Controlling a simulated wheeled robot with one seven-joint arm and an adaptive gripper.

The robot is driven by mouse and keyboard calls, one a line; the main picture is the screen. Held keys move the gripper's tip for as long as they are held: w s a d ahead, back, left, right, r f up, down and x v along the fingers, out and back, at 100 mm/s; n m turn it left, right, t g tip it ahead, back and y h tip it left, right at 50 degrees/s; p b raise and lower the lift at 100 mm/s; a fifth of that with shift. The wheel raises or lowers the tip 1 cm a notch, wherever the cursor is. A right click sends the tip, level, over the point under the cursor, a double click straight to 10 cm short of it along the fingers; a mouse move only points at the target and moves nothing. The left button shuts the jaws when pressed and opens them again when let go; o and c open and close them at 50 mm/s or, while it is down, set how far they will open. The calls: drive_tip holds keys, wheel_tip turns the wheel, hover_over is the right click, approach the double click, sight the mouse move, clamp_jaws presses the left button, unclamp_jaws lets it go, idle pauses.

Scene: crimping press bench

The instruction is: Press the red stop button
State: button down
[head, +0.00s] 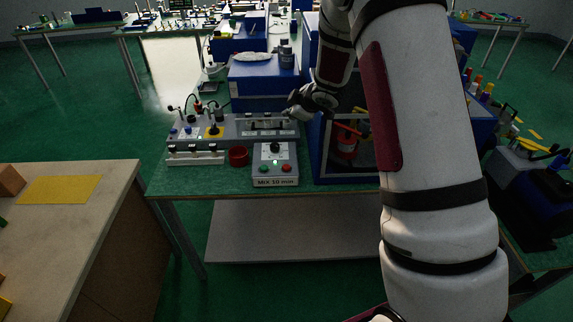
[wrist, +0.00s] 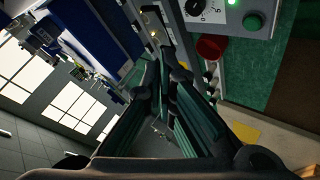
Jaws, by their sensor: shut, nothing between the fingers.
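A grey control box (head: 275,180) labelled "MIX 10 min" stands at the front edge of the green bench. It has a black knob, a lit green lamp, a green button (head: 264,169) at left and a red button (head: 286,168) at right. My gripper (head: 290,112) is behind and above the box, over the grey panel, apart from the red button. In the wrist view my gripper's fingers (wrist: 163,58) are together and empty. That view shows part of the control box (wrist: 222,14) and its green button (wrist: 252,22) at top right; the red button is out of frame.
A red bowl (head: 237,157) is left of the box. A long grey panel (head: 240,127) with switches lies behind. A blue open-fronted cabinet (head: 318,150) stands close on the right, partly behind my arm. A blue case (head: 262,88) is at the back.

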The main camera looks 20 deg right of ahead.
sight(285, 168)
wheel_tip(285, 168, down, 8)
drive_tip(key=s+a+n+g+y+p, duration=0.1)
drive_tip(key=a+n+y, duration=0.1)
drive_tip(key=shift+a+n+y, duration=0.25)
drive_tip(key=shift+n+y, duration=0.05)
drive_tip(key=shift+f+b, duration=1.2)
drive_tip(key=shift+f, duration=4.05)
drive_tip(key=shift+r, duration=0.85)
drive_tip(key=shift+r, duration=0.15)
